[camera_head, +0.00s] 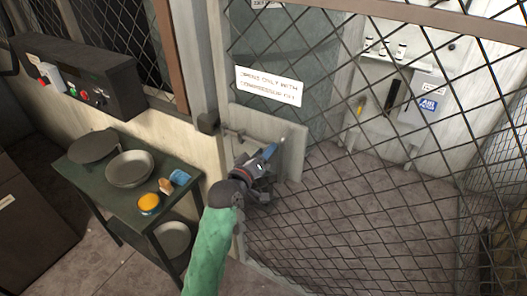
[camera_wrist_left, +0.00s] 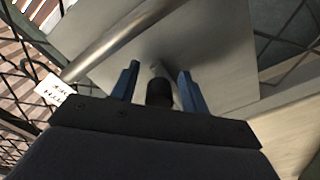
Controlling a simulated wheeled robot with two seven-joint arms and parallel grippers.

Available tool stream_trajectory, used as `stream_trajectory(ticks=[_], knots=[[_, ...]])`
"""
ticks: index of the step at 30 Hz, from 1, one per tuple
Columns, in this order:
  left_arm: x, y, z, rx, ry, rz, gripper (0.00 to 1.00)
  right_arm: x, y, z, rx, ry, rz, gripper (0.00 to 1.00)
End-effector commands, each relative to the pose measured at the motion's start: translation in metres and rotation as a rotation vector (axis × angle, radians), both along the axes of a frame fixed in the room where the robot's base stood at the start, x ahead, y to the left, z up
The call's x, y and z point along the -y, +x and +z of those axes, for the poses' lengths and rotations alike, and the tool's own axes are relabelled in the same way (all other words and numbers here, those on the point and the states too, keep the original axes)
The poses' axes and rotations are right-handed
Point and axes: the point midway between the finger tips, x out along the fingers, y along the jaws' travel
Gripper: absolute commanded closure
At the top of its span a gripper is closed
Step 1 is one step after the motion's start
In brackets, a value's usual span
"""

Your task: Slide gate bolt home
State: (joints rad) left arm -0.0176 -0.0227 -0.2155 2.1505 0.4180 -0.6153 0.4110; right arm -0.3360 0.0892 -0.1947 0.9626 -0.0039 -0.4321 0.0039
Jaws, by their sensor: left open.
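The mesh gate (camera_head: 330,215) carries a pale metal plate (camera_head: 293,160) near its left edge. In the left wrist view, a shiny round bolt rod (camera_wrist_left: 125,38) runs slantwise across the plate (camera_wrist_left: 215,50). A short handle with a dark end (camera_wrist_left: 159,92) sticks out toward the camera. My left gripper (camera_head: 268,158) is in front of the plate. Its two blue fingers stand apart, open, with the handle between them in the wrist view (camera_wrist_left: 158,88); whether either finger touches it I cannot tell. My arm and gripper hide part of the bolt in the head view. My right gripper is not in view.
A dark block (camera_head: 208,123) sits on the gate post left of the plate. A white sign (camera_head: 268,86) hangs on the mesh.

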Motion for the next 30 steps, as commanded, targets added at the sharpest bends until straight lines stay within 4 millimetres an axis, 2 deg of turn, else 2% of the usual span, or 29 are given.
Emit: stream_trajectory(ticks=[4,5,11,12,17,20,30], knots=[[0.0,0.0,0.0,0.0,0.0,0.0,0.55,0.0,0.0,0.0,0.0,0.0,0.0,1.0],[0.0,0.0,0.0,0.0,0.0,0.0,0.59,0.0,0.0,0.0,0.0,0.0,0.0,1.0],[0.0,0.0,0.0,0.0,0.0,0.0,0.98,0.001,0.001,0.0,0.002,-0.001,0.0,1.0],[0.0,0.0,0.0,0.0,0.0,0.0,1.0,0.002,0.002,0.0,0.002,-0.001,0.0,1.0],[-0.002,0.0,0.0,0.0,0.001,-0.001,1.0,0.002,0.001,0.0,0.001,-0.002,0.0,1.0],[-0.009,0.004,-0.001,0.0,0.002,-0.001,1.0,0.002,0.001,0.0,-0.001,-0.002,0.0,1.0],[-0.058,0.029,-0.002,0.0,0.005,-0.001,1.0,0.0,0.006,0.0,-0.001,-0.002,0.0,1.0]])
